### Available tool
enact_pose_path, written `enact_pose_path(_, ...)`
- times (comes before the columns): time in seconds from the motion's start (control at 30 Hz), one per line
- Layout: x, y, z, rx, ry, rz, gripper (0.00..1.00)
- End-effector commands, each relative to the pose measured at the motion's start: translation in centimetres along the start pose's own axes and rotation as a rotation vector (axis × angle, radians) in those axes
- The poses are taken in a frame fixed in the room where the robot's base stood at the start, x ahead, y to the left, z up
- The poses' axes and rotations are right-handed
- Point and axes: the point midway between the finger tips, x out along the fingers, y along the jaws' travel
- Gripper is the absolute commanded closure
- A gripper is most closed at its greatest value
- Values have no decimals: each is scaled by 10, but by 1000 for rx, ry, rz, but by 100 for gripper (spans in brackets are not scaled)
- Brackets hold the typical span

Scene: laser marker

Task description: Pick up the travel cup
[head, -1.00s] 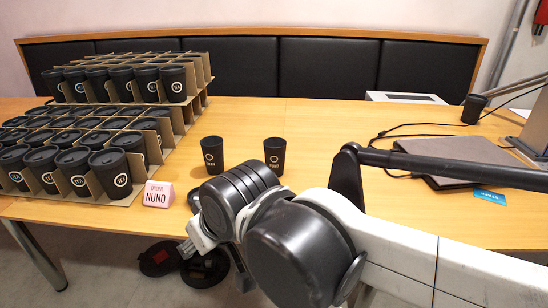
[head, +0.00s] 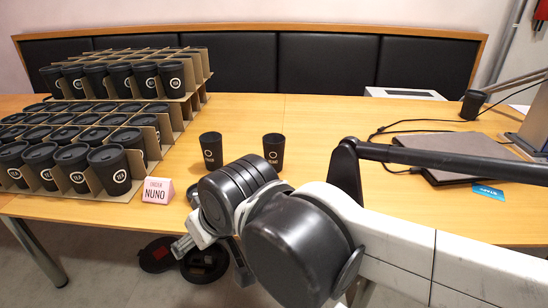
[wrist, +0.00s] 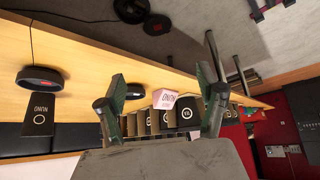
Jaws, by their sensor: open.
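Two black travel cups stand upright and apart at the middle of the table in the head view: a left cup (head: 211,150) and a right cup (head: 273,152), each with a ring mark and small text. In the wrist view one black cup marked NUNO (wrist: 40,118) shows at the left, upside down. My gripper (wrist: 162,78) is open, its two fingers apart, with no cup held between them. In the head view my gripper is partly hidden by my arm, low in front of the table edge.
Cardboard racks of several lidded black cups (head: 75,160) fill the left of the table. A laptop (head: 455,160), cables and another dark cup (head: 472,105) are at the right. Black round items (head: 205,262) lie below the table. The table behind the two cups is clear.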

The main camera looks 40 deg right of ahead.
Motion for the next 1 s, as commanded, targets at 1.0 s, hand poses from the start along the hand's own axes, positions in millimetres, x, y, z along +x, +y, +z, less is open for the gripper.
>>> enact_pose_path(1.0,-45,202,-172,1078,-342,315,30)
